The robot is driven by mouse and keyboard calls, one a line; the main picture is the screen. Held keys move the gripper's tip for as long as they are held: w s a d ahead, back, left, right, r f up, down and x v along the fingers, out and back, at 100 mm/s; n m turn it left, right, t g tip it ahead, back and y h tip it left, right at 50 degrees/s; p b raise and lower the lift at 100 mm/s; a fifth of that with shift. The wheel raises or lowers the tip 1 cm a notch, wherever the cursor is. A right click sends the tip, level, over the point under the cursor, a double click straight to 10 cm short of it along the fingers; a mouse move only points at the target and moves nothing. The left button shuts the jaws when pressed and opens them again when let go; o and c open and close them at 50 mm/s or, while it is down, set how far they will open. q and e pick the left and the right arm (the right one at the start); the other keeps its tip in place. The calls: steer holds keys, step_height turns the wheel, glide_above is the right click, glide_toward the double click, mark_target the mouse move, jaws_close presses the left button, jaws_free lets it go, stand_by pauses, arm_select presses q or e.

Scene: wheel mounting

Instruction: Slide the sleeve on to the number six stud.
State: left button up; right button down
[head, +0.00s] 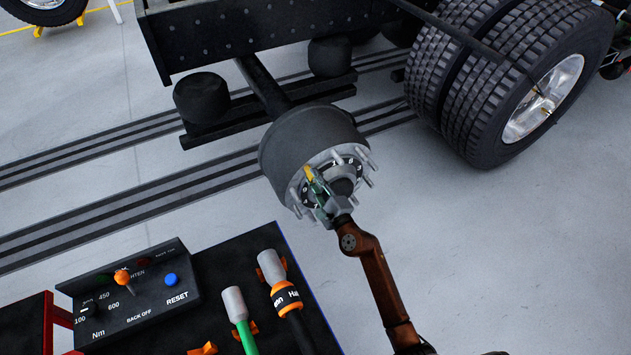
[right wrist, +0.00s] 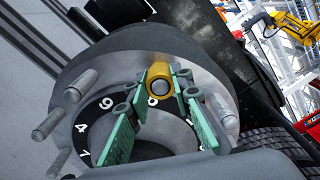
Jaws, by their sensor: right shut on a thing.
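The yellow sleeve (right wrist: 156,70) is between the green fingers of my right gripper (right wrist: 165,86) in the right wrist view. A grey round stud end shows inside its ring, so it appears to be around a stud; how far on is hidden. A partly covered white digit, apparently a six, is just below it on the black number ring (right wrist: 106,103). In the head view the sleeve (head: 309,174) is at the upper left of the hub face (head: 327,160), with my right gripper (head: 317,187) in front of the hub. My left gripper is not in view.
Several bare studs (right wrist: 81,84) stick out around the hub, close to the fingers. A black tool table (head: 225,268) with a control box (head: 135,300) and two tools stands at lower left. Double tyres (head: 500,85) are at upper right. The floor at right is clear.

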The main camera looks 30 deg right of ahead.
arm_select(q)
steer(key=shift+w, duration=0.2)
arm_select(e)
steer(key=c, duration=1.6)
jaws_free()
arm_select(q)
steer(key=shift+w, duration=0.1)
arm_select(e)
steer(key=s, duration=1.2)
steer(key=shift+a, duration=0.4)
